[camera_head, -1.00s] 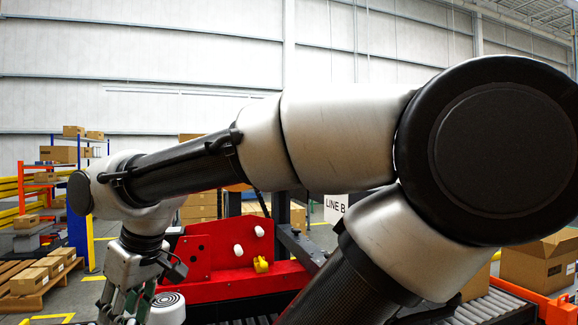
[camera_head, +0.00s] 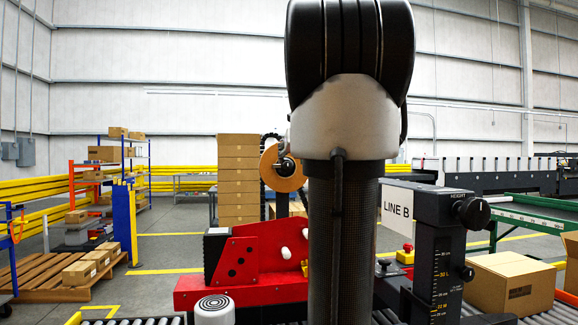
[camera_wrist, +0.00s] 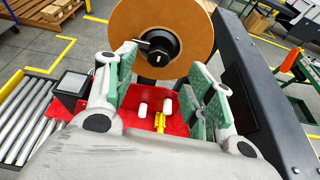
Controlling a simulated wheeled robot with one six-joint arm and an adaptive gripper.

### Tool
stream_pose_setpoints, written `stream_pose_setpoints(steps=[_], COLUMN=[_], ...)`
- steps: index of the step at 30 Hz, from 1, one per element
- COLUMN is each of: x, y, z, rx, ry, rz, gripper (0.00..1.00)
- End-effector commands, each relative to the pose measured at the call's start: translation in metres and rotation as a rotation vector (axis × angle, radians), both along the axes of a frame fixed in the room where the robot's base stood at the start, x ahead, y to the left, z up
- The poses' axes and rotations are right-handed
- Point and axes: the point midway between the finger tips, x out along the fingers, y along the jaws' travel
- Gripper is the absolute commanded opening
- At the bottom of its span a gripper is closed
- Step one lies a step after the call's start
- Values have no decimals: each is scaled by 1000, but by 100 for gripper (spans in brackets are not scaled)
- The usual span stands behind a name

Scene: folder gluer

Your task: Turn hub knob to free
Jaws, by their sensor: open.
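The hub knob (camera_wrist: 158,56) is a black knob with a small light mark, at the centre of a brown tape reel (camera_wrist: 187,20) in the wrist view. The reel (camera_head: 272,172) also shows in the head view, partly hidden behind my arm, with its dark hub at the centre. My gripper (camera_wrist: 163,68) is open in the wrist view, its green-padded fingers spread to the left and right. The knob appears between the fingers, beyond them and apart from them. In the head view my gripper is hidden behind my arm.
A red machine body (camera_head: 262,252) with white knobs and a yellow part (camera_wrist: 160,122) lies below the reel. A dark upright (camera_wrist: 262,105) stands close on the right in the wrist view. A roller conveyor (camera_wrist: 22,118) runs at left. A cardboard box (camera_head: 508,283) stands at right.

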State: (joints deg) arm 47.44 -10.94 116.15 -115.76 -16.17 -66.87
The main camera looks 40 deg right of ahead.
Motion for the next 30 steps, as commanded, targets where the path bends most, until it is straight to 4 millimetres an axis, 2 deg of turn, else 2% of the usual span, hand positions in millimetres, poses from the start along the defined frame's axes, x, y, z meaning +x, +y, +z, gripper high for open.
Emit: stream_pose_setpoints(steps=[15,26,30], x=[56,61,61], y=[-35,-39,-39], z=[-31,-34,-34], rx=[-25,-26,-26], ry=[34,33,33], rz=[21,21,21], gripper=[54,54,30])
